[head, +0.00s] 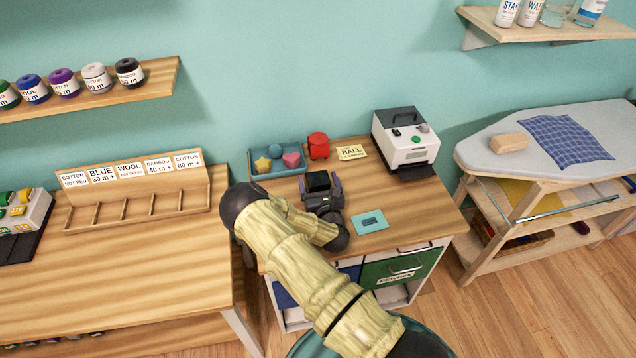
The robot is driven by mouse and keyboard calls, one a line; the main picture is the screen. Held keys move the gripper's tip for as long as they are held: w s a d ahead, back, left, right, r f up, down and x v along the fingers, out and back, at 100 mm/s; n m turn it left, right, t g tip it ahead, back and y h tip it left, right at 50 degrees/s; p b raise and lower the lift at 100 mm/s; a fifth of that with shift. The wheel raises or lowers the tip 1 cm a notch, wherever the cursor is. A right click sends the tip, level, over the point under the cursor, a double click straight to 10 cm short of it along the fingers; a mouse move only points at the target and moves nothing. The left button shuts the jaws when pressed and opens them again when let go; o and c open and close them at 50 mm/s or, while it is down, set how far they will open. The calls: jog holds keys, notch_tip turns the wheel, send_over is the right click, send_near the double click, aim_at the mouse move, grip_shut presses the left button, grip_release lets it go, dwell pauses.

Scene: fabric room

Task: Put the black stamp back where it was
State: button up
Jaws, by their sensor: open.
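A black block-shaped thing (318,181), which looks like the black stamp, is on the right table, at the far end of my gripper. My gripper (321,191) is open, with its dark fingers on either side of the black thing. I cannot tell whether they touch it. The gripper and wrist hide part of it and the table under it. A red stamp-like thing (318,146) stands just behind, beside the blue tray. A teal flat pad (370,222) with a dark patch lies right of my gripper, near the table's front.
A blue tray (277,174) holds a yellow star, a blue ball and a pink heart. A card reading BALL (351,150) lies behind; a white machine (406,140) stands at the back right. Drawers (400,267) are below. A wooden rack (135,208) stands on the left table.

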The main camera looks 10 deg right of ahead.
jog(key=shift+r, duration=0.1)
jog(key=shift+r, duration=0.1)
jog(key=s+b, duration=0.1)
jog(key=s, duration=0.4)
jog(key=s+b, duration=0.1)
jog(key=s, duration=0.5)
jog(key=shift+f, duration=0.2)
jog(key=shift+s+r, duration=0.1)
jog(key=shift+s, duration=0.45)
jog(key=shift+w, duration=0.1)
